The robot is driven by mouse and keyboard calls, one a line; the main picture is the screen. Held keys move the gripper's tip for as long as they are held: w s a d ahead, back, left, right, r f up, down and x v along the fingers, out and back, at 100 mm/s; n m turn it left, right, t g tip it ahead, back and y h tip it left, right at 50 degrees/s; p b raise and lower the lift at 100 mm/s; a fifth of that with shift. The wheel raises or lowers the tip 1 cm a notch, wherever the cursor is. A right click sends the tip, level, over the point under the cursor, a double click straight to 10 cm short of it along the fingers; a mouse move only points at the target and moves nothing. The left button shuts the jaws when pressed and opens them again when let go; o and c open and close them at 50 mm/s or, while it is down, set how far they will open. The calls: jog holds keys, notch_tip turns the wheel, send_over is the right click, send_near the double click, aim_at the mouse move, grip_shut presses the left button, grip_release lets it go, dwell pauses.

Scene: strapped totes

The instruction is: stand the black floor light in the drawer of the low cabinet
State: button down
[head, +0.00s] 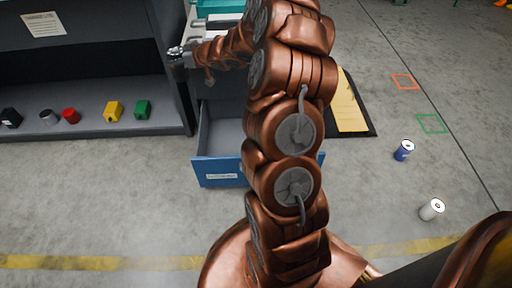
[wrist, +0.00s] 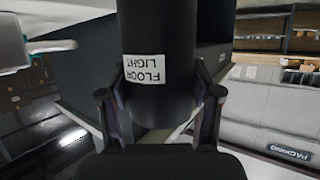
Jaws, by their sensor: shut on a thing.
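The black floor light (wrist: 158,40) fills the top middle of the wrist view, with a white "FLOOR LIGHT" label upside down in that picture. My gripper (wrist: 160,95) is shut on it, one finger on each side. In the head view my gripper (head: 180,55) is up at the left of the low cabinet (head: 207,86), in front of the dark shelf unit; the light cannot be made out there. The drawer (head: 207,168) with a blue front is pulled open below. Its visible left part looks empty; my arm hides the right part.
A dark shelf unit (head: 90,48) stands left, with several small coloured items on its bottom board. A teal object (head: 215,8) is on the cabinet top. A yellow sheet (head: 348,105) lies on a dark mat to the right. Blue (head: 403,151) and white (head: 431,210) spools stand on the floor.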

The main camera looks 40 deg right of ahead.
jog(key=s+d+f+n+y+b, duration=0.1)
jog(key=d+f, duration=0.3)
jog(key=f, duration=0.4)
jog(key=s+d+f+n+y+b, duration=0.15)
jog(key=d+f, duration=0.25)
jog(key=f, duration=0.5)
jog(key=shift+s+a+f+n+g+y+b, duration=0.6)
jog(key=shift+s+f, duration=1.35)
jog(key=shift+f, duration=2.65)
jog(key=shift+s+a+f+n+g+y+b, duration=0.25)
jog(key=shift+s+f+n+g+y+b, duration=0.9)
jog(key=shift+f, duration=3.45)
jog(key=shift+s+a+f+n+g+y+b, duration=0.15)
jog(key=shift+s+a+f+b, duration=0.55)
jog(key=shift+s+f, duration=3)
jog(key=shift+w+d+f, duration=0.15)
jog(key=shift+w+f, duration=0.35)
jog(key=shift+w+d+f, duration=0.15)
jog(key=shift+w+f, duration=0.3)
jog(key=shift+c, duration=1.1)
grip_release()
jog(key=shift+f, duration=0.1)
